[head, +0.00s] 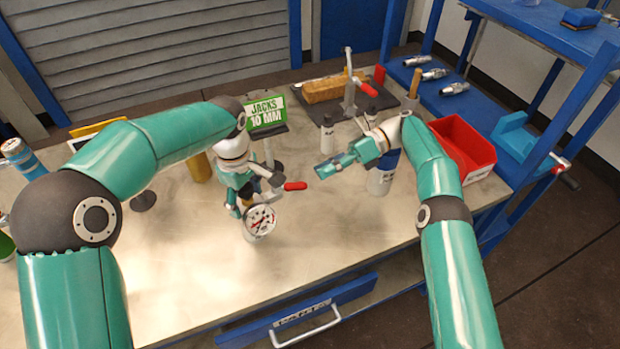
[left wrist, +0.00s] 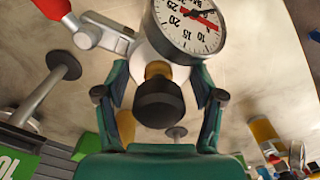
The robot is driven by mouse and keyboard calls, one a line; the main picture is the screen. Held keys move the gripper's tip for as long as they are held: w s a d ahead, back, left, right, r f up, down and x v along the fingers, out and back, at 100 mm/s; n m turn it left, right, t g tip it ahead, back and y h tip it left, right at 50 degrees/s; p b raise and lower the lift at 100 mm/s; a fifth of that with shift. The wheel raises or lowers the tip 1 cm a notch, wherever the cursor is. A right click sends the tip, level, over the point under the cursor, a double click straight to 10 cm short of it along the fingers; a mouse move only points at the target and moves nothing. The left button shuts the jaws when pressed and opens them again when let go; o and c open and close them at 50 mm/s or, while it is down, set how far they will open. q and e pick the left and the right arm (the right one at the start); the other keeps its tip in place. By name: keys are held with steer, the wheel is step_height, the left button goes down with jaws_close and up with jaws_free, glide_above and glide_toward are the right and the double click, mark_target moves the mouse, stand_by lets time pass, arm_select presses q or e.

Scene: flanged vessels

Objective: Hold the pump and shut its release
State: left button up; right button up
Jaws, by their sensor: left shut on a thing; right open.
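The pump shows its round white gauge (head: 260,221) with a red needle facing up, and its red-tipped handle (head: 295,186) points right in the head view. My left gripper (head: 246,196) is shut on the pump, its body largely hidden behind the fingers. In the left wrist view, the pump's gauge (left wrist: 190,22) is above a black knob (left wrist: 158,103) on a brass collar, which sits between the fingers of my left gripper (left wrist: 158,98). Whether the knob is the release, or how far it is turned, I cannot tell. My right gripper (head: 328,170) is open and empty, right of the red handle.
A green "JACKS 10 MM" sign (head: 266,112) stands behind the pump. White bottles (head: 327,135), a dark tray with a brown block (head: 323,90) and a red bin (head: 463,148) are behind and right. The front middle of the table (head: 330,235) is clear.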

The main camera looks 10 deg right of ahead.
steer(key=r+n+t+y, duration=0.1)
steer(key=r+n+t, duration=0.1)
steer(key=n, duration=0.1)
steer(key=n+t, duration=0.7)
steer(key=n, duration=0.1)
glide_toward(298, 189)
steer(key=shift+h, duration=0.4)
steer(key=x, duration=1)
steer(key=shift+w+a+r, duration=0.15)
steer(key=shift+w, duration=0.25)
jaws_close()
